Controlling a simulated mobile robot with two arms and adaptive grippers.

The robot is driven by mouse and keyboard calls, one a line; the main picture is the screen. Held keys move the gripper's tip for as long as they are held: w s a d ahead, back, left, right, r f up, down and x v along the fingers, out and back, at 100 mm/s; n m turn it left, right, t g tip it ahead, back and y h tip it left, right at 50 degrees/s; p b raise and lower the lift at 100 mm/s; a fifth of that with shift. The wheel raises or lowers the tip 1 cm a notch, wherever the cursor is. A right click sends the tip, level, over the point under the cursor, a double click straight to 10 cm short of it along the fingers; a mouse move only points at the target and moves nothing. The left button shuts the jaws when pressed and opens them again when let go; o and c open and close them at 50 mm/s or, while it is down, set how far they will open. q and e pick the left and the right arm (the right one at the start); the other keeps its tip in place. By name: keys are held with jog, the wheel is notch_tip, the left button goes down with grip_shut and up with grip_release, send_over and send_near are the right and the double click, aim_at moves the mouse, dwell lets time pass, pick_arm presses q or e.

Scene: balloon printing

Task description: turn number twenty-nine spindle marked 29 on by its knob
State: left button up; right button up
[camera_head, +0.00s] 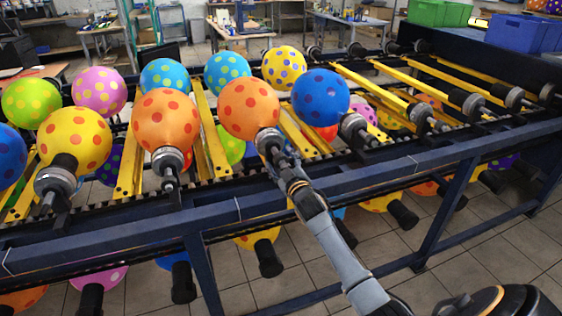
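A row of dotted balloons sits on spindles along a dark blue rack. My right gripper (278,160) reaches up from the lower right to the spindle (268,137) under an orange dotted balloon (249,109) in the middle of the front row. Its tip overlaps the end of this spindle, where the knob is hidden. I cannot tell whether the fingers touch or close on it. No number 29 is readable on any spindle. My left gripper is not in view.
Neighbouring spindles (168,160) and (354,126) hold an orange and a blue balloon (321,96). Bare spindles (424,116) stand farther right. The rack's front rail (400,163) runs below my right arm. More balloons hang underneath. Green (440,12) and blue crates (520,32) stand behind.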

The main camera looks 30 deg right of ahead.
jog(key=v, duration=1.2)
jog(key=shift+a, duration=0.1)
dwell(0.4)
